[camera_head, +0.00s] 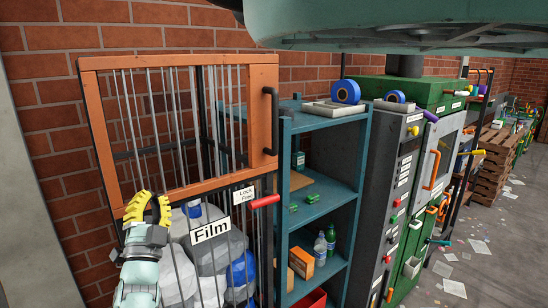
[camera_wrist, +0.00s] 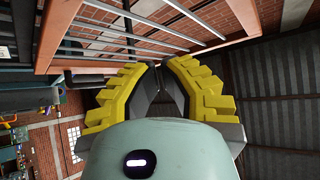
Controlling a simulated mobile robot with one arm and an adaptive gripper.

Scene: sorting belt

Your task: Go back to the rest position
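My gripper (camera_head: 154,197) has yellow ribbed fingers and is at the lower left of the head view, in front of the barred cage. The fingers stand apart with a gap between them, and I see nothing held. In the wrist view the gripper (camera_wrist: 160,66) points towards the cage's orange frame (camera_wrist: 50,38) and bars, with the brick wall behind. I cannot tell from these views how far the fingertips are from the bars.
A blue shelf (camera_head: 322,205), grey and green machines (camera_head: 390,190) and stacked pallets (camera_head: 497,160) stand further right. Papers litter the floor.

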